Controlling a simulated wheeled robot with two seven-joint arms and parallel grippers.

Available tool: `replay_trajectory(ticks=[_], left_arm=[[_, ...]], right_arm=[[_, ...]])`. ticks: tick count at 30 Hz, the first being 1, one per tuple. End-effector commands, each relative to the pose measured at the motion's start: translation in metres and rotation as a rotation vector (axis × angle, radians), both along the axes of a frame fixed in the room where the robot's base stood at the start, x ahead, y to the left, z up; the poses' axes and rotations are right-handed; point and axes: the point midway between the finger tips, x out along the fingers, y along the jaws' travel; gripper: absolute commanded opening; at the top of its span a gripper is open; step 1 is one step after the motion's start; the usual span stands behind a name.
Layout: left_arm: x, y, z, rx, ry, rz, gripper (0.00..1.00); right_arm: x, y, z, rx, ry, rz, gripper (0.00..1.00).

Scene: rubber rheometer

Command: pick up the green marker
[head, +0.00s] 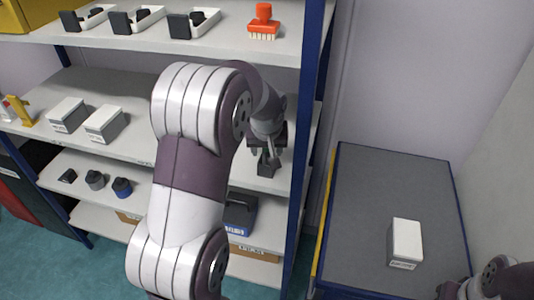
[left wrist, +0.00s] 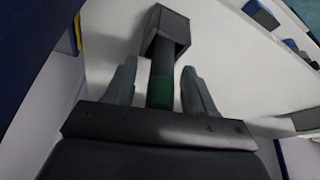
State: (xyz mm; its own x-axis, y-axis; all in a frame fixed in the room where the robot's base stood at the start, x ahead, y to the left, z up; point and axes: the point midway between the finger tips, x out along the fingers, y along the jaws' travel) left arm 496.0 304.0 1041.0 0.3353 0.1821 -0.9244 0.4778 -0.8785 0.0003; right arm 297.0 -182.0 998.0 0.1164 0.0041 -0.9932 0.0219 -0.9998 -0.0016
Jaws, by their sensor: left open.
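The green marker (left wrist: 161,92) shows in the left wrist view as a dark shaft with a green band. Its far end meets a dark square block (left wrist: 166,32), which looks like a holder. In the head view the block (head: 267,168) stands on the middle shelf near the right post. My left gripper (left wrist: 158,68) is open, with one finger on each side of the shaft and visible gaps between. The green band lies between the fingers, close to the palm. In the head view my left gripper (head: 267,150) is above the block and hides most of the marker.
The blue shelf post (head: 305,110) stands just right of my left gripper. An orange brush (head: 263,22) sits on the shelf above. White boxes (head: 104,124) stand further left on the middle shelf. A grey cabinet (head: 370,190) at the right carries a white box (head: 405,243).

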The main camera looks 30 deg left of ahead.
Motion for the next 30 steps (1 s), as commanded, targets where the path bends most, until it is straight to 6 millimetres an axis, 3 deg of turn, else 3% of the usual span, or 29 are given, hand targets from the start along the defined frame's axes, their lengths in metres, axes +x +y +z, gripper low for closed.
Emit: replay_trajectory(ticks=[2, 6, 7, 17, 23, 24, 30], left_arm=[[0.0, 0.0, 0.0, 0.0, 0.0, 0.0, 0.51], [0.0, 0.0, 0.0, 0.0, 0.0, 0.0, 0.06], [0.0, 0.0, 0.0, 0.0, 0.0, 0.0, 0.0], [0.0, 0.0, 0.003, 0.0, -0.001, 0.0, 0.0], [0.001, 0.0, 0.03, 0.001, -0.004, 0.001, 0.0], [-0.003, -0.001, 0.021, 0.019, -0.03, -0.001, 0.0], [-0.015, -0.009, 0.011, 0.124, -0.226, -0.004, 0.0]], right_arm=[[0.0, 0.0, 0.0, 0.0, 0.0, 0.0, 0.43], [0.0, 0.0, 0.0, 0.0, 0.0, 0.0, 0.43], [0.0, 0.0, 0.0, 0.0, 0.0, 0.0, 0.43], [0.0, 0.0, 0.0, 0.0, 0.0, 0.0, 0.43], [0.0, 0.0, 0.0, 0.0, 0.0, 0.0, 0.43], [0.0, 0.0, -0.015, 0.0, -0.001, 0.0, 0.43], [0.0, 0.0, -0.067, 0.0, 0.001, 0.0, 0.43]])
